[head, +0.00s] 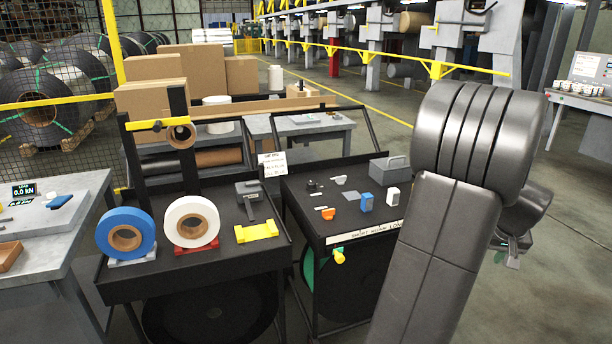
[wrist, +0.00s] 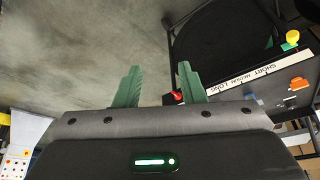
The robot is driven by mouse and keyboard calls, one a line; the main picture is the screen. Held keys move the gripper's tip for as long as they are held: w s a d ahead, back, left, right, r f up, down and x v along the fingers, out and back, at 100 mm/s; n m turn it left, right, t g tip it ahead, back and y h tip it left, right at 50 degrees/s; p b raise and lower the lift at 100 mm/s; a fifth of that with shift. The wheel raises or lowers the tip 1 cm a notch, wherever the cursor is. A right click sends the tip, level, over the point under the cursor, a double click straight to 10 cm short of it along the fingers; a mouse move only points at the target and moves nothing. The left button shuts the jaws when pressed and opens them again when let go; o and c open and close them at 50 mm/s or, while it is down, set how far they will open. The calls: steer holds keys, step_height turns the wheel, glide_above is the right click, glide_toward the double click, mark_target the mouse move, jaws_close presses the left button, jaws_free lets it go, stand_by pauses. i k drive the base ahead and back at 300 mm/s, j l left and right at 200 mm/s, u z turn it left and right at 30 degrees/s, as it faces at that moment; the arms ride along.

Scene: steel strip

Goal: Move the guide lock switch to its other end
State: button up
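My gripper (wrist: 158,66) shows in the wrist view with its two green fingers apart and nothing between them. In the head view the gripper (head: 513,250) is at the right, partly hidden behind my arm. A small red knob (wrist: 178,97) shows beside the right finger in the wrist view, at the cart's edge near the label. It may be the guide lock switch; which end it stands at cannot be told. In the head view my arm covers that part of the cart. A yellow knob (head: 339,256) is on the cart's front; it also shows in the wrist view (wrist: 292,37).
The right black cart (head: 300,205) carries small parts, a grey box (head: 389,168) and a SHORT MEDIUM LONG label strip (head: 362,233). The left cart holds a blue roll (head: 126,232) and a white roll (head: 191,221). Open floor (head: 570,260) lies at the right.

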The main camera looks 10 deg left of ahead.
mark_target(339, 180)
steer(key=i+u, duration=0.4)
steer(key=i+l+u, duration=0.15)
steer(key=i+u, duration=0.25)
steer(key=i+l+u, duration=0.25)
steer(key=u, duration=0.15)
steer(key=i+l, duration=0.4)
